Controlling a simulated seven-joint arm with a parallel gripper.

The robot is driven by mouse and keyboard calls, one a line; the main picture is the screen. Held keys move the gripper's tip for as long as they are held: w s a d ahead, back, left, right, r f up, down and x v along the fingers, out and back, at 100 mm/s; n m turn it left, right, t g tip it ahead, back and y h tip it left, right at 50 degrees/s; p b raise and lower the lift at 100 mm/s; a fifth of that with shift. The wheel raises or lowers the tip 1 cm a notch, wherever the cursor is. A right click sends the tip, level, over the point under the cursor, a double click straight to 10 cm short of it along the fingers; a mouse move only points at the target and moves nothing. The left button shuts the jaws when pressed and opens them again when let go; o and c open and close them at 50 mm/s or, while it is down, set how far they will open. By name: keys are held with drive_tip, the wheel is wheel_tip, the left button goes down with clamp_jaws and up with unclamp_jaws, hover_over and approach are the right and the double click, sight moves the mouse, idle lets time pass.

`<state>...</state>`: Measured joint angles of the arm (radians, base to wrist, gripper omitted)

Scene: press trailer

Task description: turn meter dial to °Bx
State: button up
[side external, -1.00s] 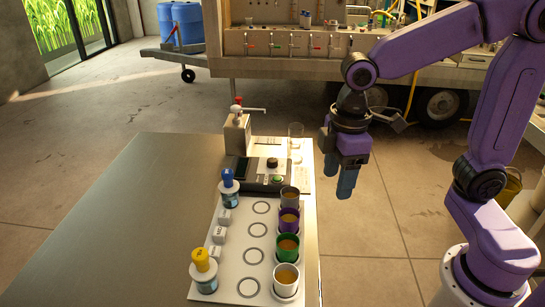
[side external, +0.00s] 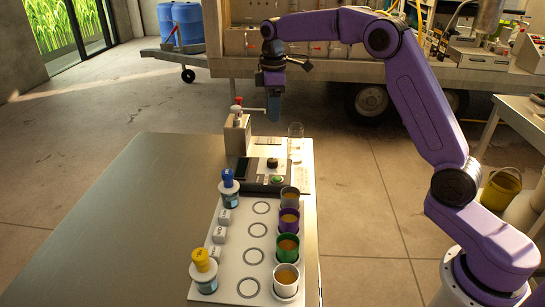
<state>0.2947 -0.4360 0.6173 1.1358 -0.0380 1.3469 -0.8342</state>
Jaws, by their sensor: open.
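The meter (side external: 260,176) is a grey box with a dark panel at the back of the metal table. A black dial (side external: 272,163) stands on its top, with a green button (side external: 277,180) in front of it. The dial's markings are too small to read. My gripper (side external: 273,112) points down, open and empty, with blue fingers. In the picture it is above and behind the dial, close to the white lever of the dispenser (side external: 237,132). I cannot tell whether it touches the lever.
A clear glass (side external: 295,140) stands right of the meter. A white tray (side external: 236,262) in front holds several cups along its right side, plus a blue-topped bottle (side external: 229,187) and a yellow-topped bottle (side external: 204,270). The left of the table (side external: 130,220) is clear.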

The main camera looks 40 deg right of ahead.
sight(273, 160)
drive_tip(key=f, duration=1.1)
drive_tip(key=w+f, duration=0.1)
drive_tip(key=f, duration=0.5)
drive_tip(key=shift+d+f, duration=0.15)
drive_tip(key=shift+d, duration=0.2)
drive_tip(key=shift+s, duration=0.1)
drive_tip(key=c, duration=1)
drive_tip(key=shift+c, duration=0.2)
drive_tip(key=shift+m, duration=0.3)
drive_tip(key=m, duration=0.5)
drive_tip(key=shift+a, duration=0.1)
drive_tip(key=m, duration=0.6)
drive_tip(key=shift+g, duration=0.3)
